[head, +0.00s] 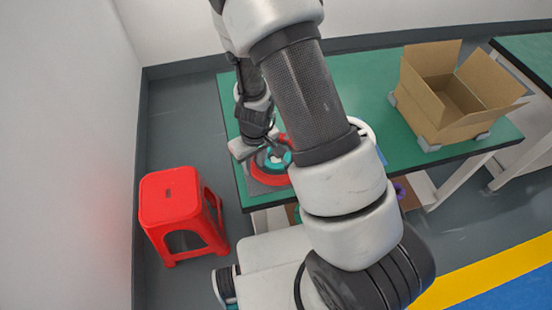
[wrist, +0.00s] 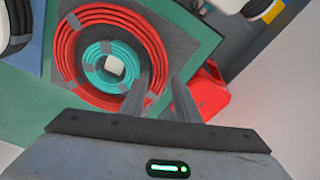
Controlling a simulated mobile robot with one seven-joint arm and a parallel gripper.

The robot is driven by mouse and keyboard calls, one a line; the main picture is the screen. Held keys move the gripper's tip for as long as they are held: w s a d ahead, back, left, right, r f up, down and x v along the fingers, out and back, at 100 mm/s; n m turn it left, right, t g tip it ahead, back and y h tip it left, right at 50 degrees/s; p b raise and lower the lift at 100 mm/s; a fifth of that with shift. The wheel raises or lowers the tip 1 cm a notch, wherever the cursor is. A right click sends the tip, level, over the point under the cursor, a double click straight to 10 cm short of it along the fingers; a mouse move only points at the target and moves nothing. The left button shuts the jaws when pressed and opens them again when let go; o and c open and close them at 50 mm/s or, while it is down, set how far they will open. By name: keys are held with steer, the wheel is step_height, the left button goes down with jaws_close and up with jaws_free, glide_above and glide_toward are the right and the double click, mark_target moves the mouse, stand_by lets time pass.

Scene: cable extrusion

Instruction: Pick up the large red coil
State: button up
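The large red coil (wrist: 70,55) lies flat on a dark grey square mat (wrist: 180,38) on the green table. A smaller teal coil (wrist: 93,75) lies inside its ring, around a pale centre piece (wrist: 115,66). In the head view the red coil (head: 266,178) is partly hidden by my arm. My gripper (wrist: 167,72) is open, its two fingers apart at the coil's right rim in the wrist view. The left finger overlaps the red ring and the right finger is outside it. I cannot tell whether either finger touches the coil. My gripper (head: 250,147) is above the table's left end in the head view.
A red stool (head: 175,205) stands on the floor left of the green table (head: 385,75). An open cardboard box (head: 440,110) stands on the table's right part. A white coil (head: 363,130) is partly hidden behind my arm. A wall (head: 70,150) rises at left.

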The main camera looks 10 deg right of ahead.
step_height(320, 180, down, 2)
steer(key=shift+w+f, duration=0.1)
steer(key=shift+f, duration=0.1)
jaws_close()
